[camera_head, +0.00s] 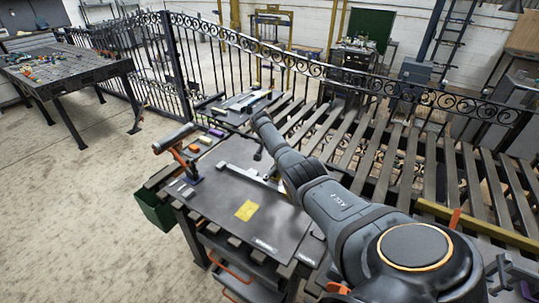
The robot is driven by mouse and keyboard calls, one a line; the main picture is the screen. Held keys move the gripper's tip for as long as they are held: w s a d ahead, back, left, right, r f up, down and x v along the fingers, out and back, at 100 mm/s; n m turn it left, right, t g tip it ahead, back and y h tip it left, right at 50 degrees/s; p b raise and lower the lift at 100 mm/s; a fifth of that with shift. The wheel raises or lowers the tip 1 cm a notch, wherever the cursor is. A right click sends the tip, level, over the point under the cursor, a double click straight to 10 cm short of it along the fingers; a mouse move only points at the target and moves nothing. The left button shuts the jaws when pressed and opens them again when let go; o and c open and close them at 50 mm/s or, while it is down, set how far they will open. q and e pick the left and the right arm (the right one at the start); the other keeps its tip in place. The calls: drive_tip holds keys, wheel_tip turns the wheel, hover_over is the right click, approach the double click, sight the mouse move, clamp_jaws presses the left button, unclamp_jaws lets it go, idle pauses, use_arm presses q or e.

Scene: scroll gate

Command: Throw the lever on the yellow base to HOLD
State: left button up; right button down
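A flat yellow square (246,210) lies on the dark bench top (220,222); I cannot tell whether it is the yellow base, and no lever shows on it. A pale bar (252,178) lies behind it, its right end covered by my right arm. A dark, orange-marked handle-like piece (175,140) stands tilted at the bench's left edge. No HOLD label is readable. My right arm reaches in from the lower right over the bench. A small dark part (258,154) below its far end may be the gripper, but its fingers cannot be made out. My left gripper is not in view.
Several small coloured blocks (204,139) lie at the back of the bench. A black scrolled iron gate (235,62) runs behind it, with dark slats (375,150) to the right. A green bin (155,211) hangs at the bench's left. Open floor (70,200) lies left.

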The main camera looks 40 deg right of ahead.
drive_tip(key=shift+s, duration=0.1)
drive_tip(key=c, duration=1.6)
unclamp_jaws()
drive_tip(key=o, duration=0.3)
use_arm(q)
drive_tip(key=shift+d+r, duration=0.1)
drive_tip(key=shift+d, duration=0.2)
use_arm(e)
drive_tip(key=shift+d, duration=0.1)
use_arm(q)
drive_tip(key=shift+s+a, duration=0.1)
use_arm(e)
drive_tip(key=v, duration=1.2)
